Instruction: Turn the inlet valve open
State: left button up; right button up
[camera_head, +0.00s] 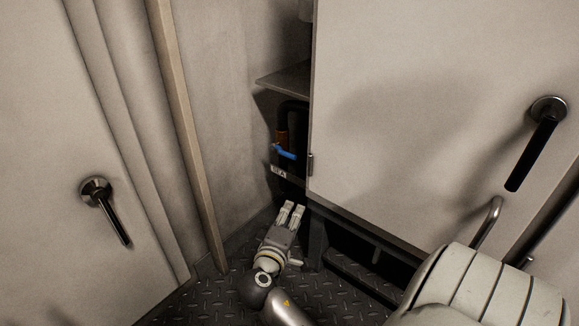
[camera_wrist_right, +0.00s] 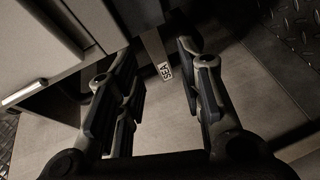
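The inlet valve has a blue handle (camera_head: 284,152) on a dark pipe with an orange-brown section, in the narrow gap left of the big cabinet panel. The handle slants down to the right. A small label (camera_head: 279,172) sits just below it and reads "SEA" in the right wrist view (camera_wrist_right: 162,72). My right gripper (camera_head: 292,207) is below the valve, apart from it, with its fingers pointing up toward the gap. In the wrist view its fingers (camera_wrist_right: 160,85) stand wide apart with nothing between them. The handle cannot be made out there. My left gripper does not show.
The cabinet panel (camera_head: 400,100) borders the gap on the right, with a hinge (camera_head: 311,163) near the valve. A shelf (camera_head: 287,79) juts out above. The wall and a wooden strip (camera_head: 188,130) stand at left. The floor is dark tread plate (camera_head: 215,290).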

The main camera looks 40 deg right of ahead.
jog(key=s+a+f+m+g+y+p, duration=0.1)
jog(key=s+a+f+y+p, duration=0.1)
jog(key=s+a+f+y, duration=0.5)
jog(key=shift+a+f+m+g, duration=0.15)
jog(key=shift+f+m+g, duration=0.2)
jog(key=shift+f, duration=0.5)
